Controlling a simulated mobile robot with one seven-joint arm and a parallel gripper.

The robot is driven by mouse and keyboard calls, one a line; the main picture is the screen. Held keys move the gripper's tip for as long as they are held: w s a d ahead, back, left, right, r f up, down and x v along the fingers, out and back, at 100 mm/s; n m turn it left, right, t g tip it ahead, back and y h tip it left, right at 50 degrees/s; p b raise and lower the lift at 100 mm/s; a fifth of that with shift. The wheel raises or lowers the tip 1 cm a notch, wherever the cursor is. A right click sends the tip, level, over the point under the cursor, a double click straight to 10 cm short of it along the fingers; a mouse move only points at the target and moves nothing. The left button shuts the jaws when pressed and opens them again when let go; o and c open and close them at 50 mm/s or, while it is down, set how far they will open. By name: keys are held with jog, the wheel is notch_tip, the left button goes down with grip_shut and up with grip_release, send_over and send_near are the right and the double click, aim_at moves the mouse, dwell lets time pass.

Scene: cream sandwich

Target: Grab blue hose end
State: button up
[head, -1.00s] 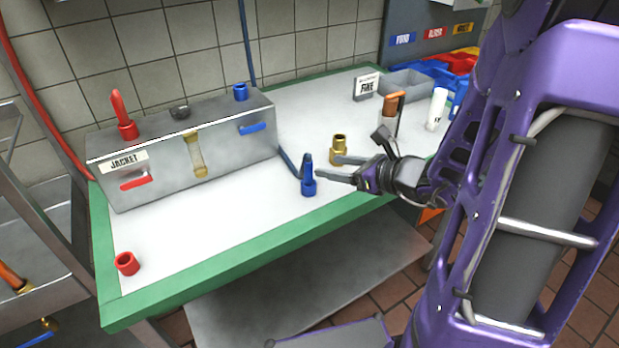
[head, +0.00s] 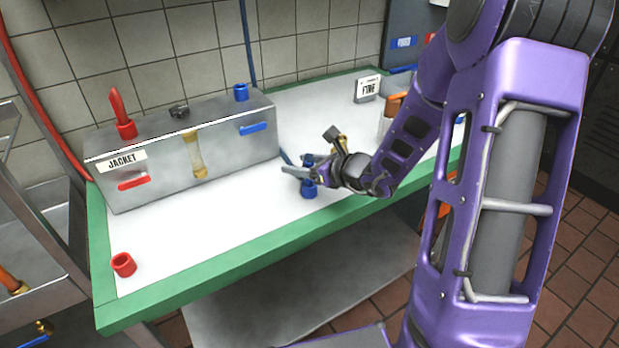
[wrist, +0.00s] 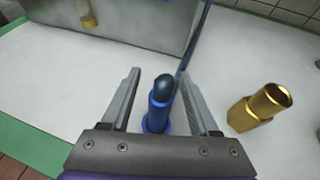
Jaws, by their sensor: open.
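The blue hose end (head: 308,190) stands upright on the white table top, partly covered by my gripper in the head view. In the wrist view the blue hose end (wrist: 159,106) has a dark rounded tip and a wider blue collar at its base. A dark blue hose (wrist: 186,45) runs behind it toward the metal box. My gripper (head: 294,172) is open, with one finger on each side of the hose end. In the wrist view my gripper (wrist: 161,84) shows a gap between each finger and the hose end.
The metal box (head: 185,150) labelled JACKET stands behind, with a red fitting (head: 123,127) and a blue fitting (head: 241,92) on top. A red cap (head: 123,265) sits at the front left. The table between is clear.

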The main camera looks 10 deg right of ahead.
grip_shut()
dwell(0.4)
